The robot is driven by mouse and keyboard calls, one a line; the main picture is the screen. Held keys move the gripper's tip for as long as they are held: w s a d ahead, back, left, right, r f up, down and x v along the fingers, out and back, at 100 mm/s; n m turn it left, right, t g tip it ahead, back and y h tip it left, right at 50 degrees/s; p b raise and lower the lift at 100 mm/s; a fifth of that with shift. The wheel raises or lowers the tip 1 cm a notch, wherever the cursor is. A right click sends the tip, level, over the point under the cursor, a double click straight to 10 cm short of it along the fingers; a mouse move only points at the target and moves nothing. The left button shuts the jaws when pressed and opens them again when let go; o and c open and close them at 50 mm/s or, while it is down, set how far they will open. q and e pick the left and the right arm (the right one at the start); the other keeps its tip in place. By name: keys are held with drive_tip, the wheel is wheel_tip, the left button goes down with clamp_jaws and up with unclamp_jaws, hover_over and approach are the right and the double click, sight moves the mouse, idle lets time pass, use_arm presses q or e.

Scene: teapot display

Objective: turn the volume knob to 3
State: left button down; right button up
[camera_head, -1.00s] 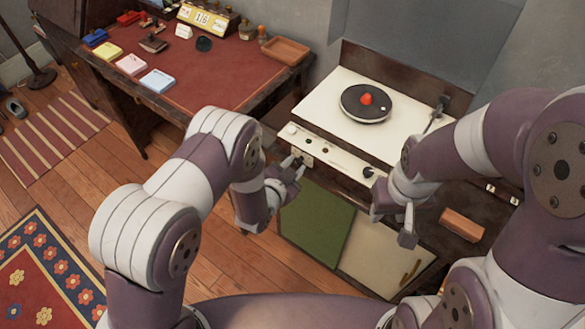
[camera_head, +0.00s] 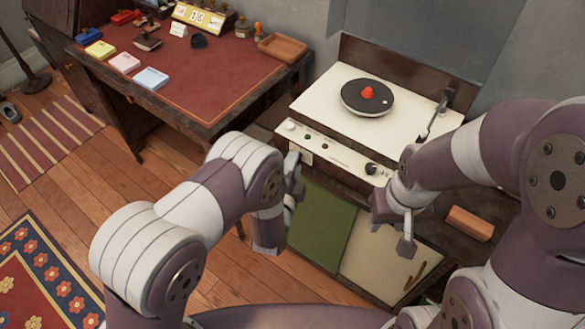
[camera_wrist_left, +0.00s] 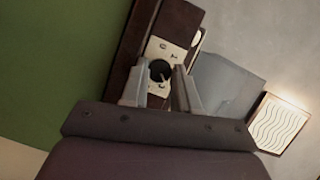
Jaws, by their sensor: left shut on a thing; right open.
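The record player (camera_head: 330,100) has a cream front panel (camera_head: 335,158). A small plate (camera_head: 303,154) with markings sits at its left end. In the left wrist view a dark round volume knob (camera_wrist_left: 159,70) stands on that plate (camera_wrist_left: 172,50), between the two fingers of my left gripper (camera_wrist_left: 160,88). My left gripper (camera_head: 298,172) is shut on the knob; in the head view its hand hides the knob. The markings and pointer are too small to read. My right gripper (camera_head: 391,232) is open and empty in front of the cabinet.
A turntable platter (camera_head: 352,102) with a red top piece (camera_head: 368,93) and a tonearm (camera_head: 437,112) lie on top. Another dark knob (camera_head: 371,169) is on the panel's right. A brown block (camera_head: 470,223) lies right of my right gripper. A red-topped desk (camera_head: 215,75) stands left.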

use_arm(q)
drive_tip(key=shift+f+m, duration=0.15)
drive_tip(key=shift+m, duration=0.45)
use_arm(e)
drive_tip(key=shift+f, duration=0.4)
use_arm(q)
drive_tip(key=shift+t+b, duration=0.3)
drive_tip(key=shift+b, duration=0.05)
use_arm(e)
drive_tip(key=shift+f, duration=0.1)
use_arm(q)
drive_tip(key=c, duration=0.9)
unclamp_jaws()
drive_tip(key=shift+s, duration=0.1)
drive_tip(key=shift+o, duration=0.2)
use_arm(e)
drive_tip(key=shift+s, duration=0.1)
use_arm(q)
drive_tip(key=shift+s+f, duration=0.1)
drive_tip(key=shift+f, duration=0.05)
